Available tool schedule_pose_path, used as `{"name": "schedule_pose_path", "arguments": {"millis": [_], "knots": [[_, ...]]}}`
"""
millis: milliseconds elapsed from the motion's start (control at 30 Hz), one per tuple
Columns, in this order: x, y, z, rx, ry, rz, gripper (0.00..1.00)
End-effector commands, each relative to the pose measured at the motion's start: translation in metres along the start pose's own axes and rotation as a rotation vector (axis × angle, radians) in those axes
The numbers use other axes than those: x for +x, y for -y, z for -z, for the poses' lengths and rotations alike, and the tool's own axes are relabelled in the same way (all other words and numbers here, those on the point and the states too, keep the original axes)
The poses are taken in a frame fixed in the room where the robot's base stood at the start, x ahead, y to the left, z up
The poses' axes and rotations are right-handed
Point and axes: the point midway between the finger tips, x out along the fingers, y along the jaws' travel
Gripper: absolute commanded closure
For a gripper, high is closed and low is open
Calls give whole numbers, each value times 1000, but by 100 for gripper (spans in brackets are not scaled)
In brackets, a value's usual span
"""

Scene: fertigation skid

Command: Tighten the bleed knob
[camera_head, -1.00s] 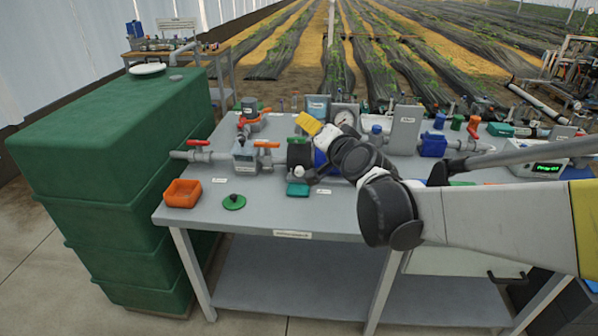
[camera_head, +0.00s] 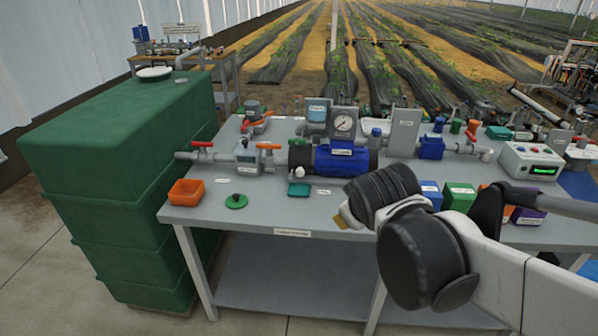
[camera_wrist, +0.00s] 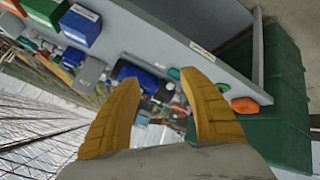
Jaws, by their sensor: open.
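A small white round knob (camera_head: 300,172) sits low on the front of the black pump end (camera_head: 299,156), left of the blue motor (camera_head: 342,160). I cannot tell for sure that it is the bleed knob. My gripper (camera_wrist: 163,82) is open and empty in the wrist view, its two yellow fingers spread wide. The blue motor also shows there beyond the left fingertip (camera_wrist: 134,74). In the head view my wrist hides most of the gripper; only a bit of yellow shows at the bench's front edge, right of and nearer than the knob.
The grey bench (camera_head: 260,215) holds an orange tray (camera_head: 187,192), a green disc with a dark knob (camera_head: 236,201) and a teal block (camera_head: 299,189). A gauge panel (camera_head: 343,122) stands behind the motor. Coloured boxes (camera_head: 458,197) are right of my wrist. A green tank (camera_head: 115,150) stands left.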

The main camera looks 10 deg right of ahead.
Motion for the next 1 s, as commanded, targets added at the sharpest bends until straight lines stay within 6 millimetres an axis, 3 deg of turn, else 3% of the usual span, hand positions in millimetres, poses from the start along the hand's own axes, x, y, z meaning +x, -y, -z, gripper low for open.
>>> {"name": "schedule_pose_path", "arguments": {"millis": [267,533,667,800,1000], "knots": [[44,-36,45,-348,12,-154,49],[132,-57,119,-880,32,-380,49],[180,-51,147,-1151,59,-497,49],[229,-31,166,-1443,106,-626,49],[291,14,170,-1831,201,-803,49]]}}
